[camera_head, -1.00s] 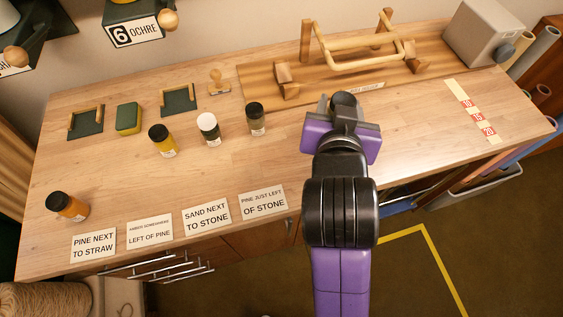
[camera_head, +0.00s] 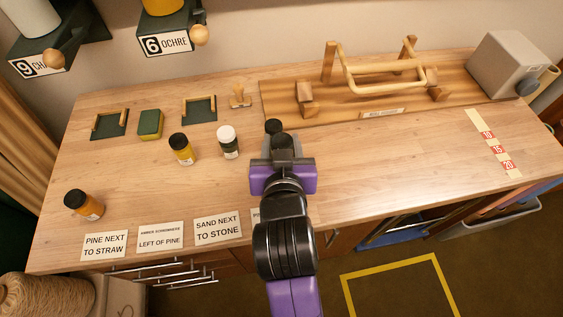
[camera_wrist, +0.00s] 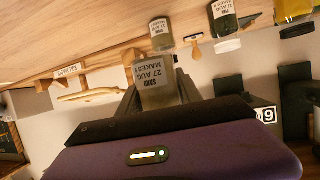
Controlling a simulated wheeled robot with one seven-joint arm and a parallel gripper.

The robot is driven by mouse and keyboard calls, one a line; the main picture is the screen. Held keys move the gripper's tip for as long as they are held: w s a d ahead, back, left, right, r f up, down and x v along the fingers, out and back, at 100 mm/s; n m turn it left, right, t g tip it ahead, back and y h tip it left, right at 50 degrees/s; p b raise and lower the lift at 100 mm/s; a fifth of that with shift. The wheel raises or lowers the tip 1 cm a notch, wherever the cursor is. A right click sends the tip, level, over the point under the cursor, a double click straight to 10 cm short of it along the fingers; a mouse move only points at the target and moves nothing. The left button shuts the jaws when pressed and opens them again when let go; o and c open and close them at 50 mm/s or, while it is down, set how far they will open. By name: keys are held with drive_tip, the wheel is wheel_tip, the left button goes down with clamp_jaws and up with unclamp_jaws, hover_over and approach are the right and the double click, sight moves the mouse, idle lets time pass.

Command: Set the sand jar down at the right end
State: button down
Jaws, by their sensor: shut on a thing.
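The sand jar (camera_wrist: 156,97) is between the fingers of my gripper (camera_wrist: 158,88) in the wrist view; its label shows upside down there. In the head view my gripper (camera_head: 282,152) is over the table, just in front of a dark-capped olive jar (camera_head: 273,125), and the held jar is largely hidden. The row on the table runs from a black-capped yellow jar (camera_head: 181,150) through a white-capped dark green jar (camera_head: 228,144) to the olive jar. An amber jar (camera_head: 84,204) stands apart at the front left.
Cards (camera_head: 217,228) line the front edge, the rightmost mostly hidden by my arm. A wooden rack (camera_head: 335,95), a grey box (camera_head: 505,65) and a numbered strip (camera_head: 491,140) are at the back and right. The tabletop right of my gripper (camera_head: 400,150) is clear.

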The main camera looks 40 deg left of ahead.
drive_tip(key=shift+f, duration=4)
drive_tip(key=shift+f, duration=0.1)
drive_tip(key=c, duration=0.8)
unclamp_jaws()
drive_tip(key=v, duration=1.2)
drive_tip(key=shift+b, duration=0.4)
drive_tip(key=shift+d, duration=0.1)
